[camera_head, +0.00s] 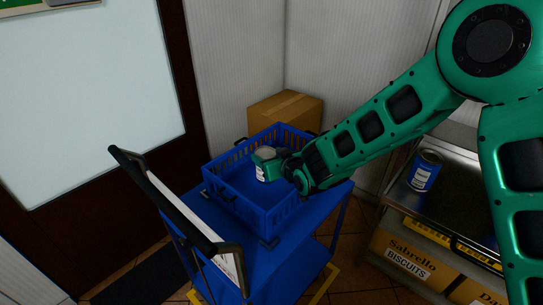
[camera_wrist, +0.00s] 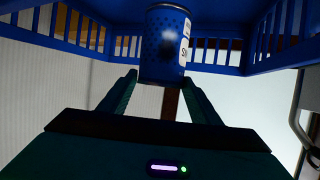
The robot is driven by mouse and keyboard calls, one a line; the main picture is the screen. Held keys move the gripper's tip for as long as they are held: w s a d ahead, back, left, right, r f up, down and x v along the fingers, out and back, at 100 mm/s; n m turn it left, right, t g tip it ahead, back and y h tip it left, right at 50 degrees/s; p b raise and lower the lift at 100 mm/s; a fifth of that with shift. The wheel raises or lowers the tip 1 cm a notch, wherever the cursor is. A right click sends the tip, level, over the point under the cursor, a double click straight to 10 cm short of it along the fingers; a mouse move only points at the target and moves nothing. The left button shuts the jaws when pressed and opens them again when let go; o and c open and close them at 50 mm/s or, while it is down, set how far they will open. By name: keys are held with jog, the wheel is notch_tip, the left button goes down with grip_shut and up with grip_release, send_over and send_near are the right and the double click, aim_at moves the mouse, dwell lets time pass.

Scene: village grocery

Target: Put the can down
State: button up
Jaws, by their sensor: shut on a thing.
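My gripper (camera_head: 274,162) is over the blue crate, shut on a can with a grey top and a pale label (camera_head: 261,173). In the wrist view the can (camera_wrist: 163,45) is blue with a white label and sits between the two fingertips (camera_wrist: 160,78). The blue crate (camera_head: 268,222) has slatted sides and stands on a blue cart. Its floor looks empty where I can see it. The gripper hides part of the can and the crate's right side. I cannot tell whether the can's base touches the crate floor.
The blue cart (camera_head: 213,212) has a black-framed handle (camera_head: 180,205) at the left. A cardboard box (camera_head: 291,107) stands behind the crate near the wall. At the right, another blue can (camera_head: 424,172) stands on a metal shelf (camera_head: 450,207), with biscuit boxes (camera_head: 408,260) below.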

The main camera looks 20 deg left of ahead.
jog(key=shift+f, duration=0.3)
jog(key=o, duration=1.9)
jog(key=shift+r, duration=0.2)
jog(key=v, duration=1.2)
jog(key=shift+r, duration=0.3)
jog(key=shift+d, duration=0.15)
